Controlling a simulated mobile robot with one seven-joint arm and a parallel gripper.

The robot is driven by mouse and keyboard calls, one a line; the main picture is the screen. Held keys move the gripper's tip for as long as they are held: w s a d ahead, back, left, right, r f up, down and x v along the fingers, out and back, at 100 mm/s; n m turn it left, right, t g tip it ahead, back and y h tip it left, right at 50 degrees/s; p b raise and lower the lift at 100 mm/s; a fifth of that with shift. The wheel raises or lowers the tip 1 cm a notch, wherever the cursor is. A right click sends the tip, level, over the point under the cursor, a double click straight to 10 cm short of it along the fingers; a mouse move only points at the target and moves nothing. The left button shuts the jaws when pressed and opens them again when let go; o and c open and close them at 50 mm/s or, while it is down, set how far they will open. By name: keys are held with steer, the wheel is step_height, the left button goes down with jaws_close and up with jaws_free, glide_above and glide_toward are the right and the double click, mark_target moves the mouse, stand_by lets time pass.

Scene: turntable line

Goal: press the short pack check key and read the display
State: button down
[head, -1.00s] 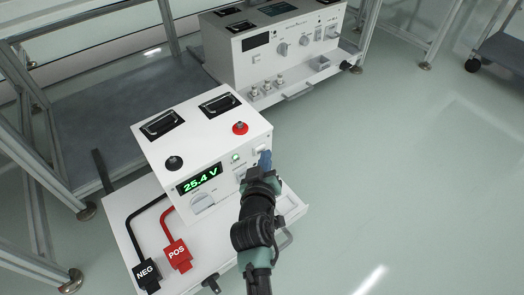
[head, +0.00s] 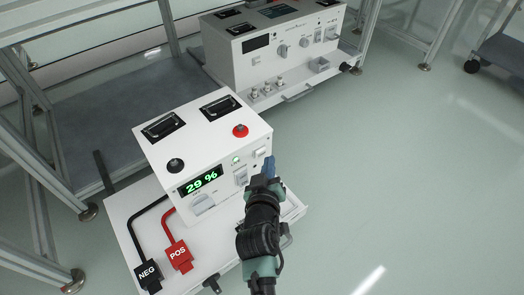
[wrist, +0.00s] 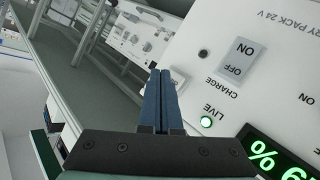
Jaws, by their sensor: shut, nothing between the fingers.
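The white battery pack unit (head: 205,150) stands on a white tray, its front panel toward my arm. In the wrist view, the shut fingers (wrist: 160,73) point at the panel edge and the key cannot be made out.
A CHARGE rocker switch (wrist: 240,62) and a green LIVE lamp (wrist: 206,122) are close to the fingers. A red button (head: 240,131) is on top. Black NEG (head: 148,274) and red POS (head: 179,255) connectors lie on the tray. Open floor is at right.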

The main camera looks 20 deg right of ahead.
steer(key=shift+s, duration=0.1)
steer(key=shift+s+d+p, duration=0.3)
steer(key=shift+s+p, duration=0.25)
steer(key=shift+s, duration=0.2)
steer(key=shift+s+d+p, duration=0.25)
steer(key=shift+s+p, duration=0.25)
steer(key=shift+s, duration=0.25)
steer(key=shift+s+d+p, duration=0.3)
steer(key=shift+s+p, duration=0.25)
steer(key=shift+s, duration=0.2)
